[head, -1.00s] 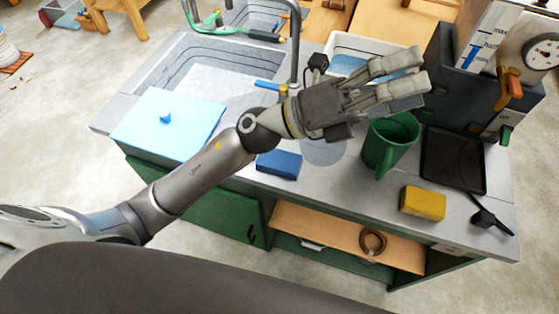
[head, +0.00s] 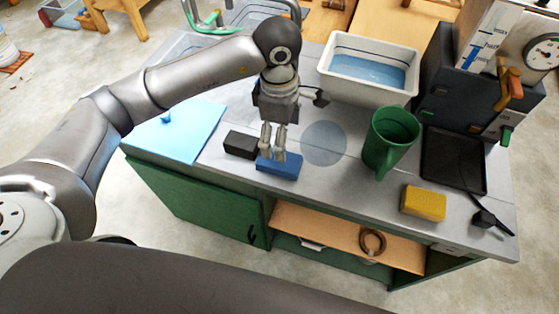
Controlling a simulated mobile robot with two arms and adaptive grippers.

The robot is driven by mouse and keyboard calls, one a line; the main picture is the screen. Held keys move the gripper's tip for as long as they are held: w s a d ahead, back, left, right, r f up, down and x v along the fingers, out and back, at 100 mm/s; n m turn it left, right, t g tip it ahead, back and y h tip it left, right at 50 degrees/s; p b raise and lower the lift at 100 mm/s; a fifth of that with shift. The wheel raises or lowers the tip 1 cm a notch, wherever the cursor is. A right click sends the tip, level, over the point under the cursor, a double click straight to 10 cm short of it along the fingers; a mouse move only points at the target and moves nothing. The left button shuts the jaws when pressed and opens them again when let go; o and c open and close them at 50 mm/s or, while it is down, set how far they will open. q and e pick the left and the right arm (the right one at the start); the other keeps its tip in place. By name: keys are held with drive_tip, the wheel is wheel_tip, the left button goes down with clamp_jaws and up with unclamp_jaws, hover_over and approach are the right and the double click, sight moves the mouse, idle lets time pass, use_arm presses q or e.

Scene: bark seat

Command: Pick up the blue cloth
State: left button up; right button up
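The blue cloth (head: 286,170) appears as a small, dark blue, folded block lying flat on the grey counter near its front edge. My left gripper (head: 273,155) points down at it from above, with its fingertips at the cloth's back edge and overlapping it in the picture. A narrow gap shows between the fingers. I cannot tell whether they touch or hold the cloth. My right gripper is not in view.
A black block (head: 240,144) sits close left of the cloth. A light blue sheet (head: 190,138) with a small bump lies further left. A green mug (head: 388,140), yellow sponge (head: 423,203), black tray (head: 455,160) and white basin (head: 345,87) stand to the right.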

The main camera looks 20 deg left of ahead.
use_arm(q)
drive_tip(key=p, duration=0.1)
hover_over(280, 163)
drive_tip(key=f, duration=0.5)
drive_tip(key=shift+w+a, duration=0.3)
drive_tip(key=shift+w, duration=0.05)
drive_tip(key=f+p, duration=0.1)
drive_tip(key=f, duration=0.1)
drive_tip(key=d+f+p, duration=0.1)
drive_tip(key=f, duration=0.1)
drive_tip(key=shift+f, duration=0.3)
drive_tip(key=shift+f+p, duration=0.3)
drive_tip(key=shift+f, duration=0.25)
drive_tip(key=c, duration=1)
drive_tip(key=shift+c, duration=0.2)
drive_tip(key=shift+r, duration=0.15)
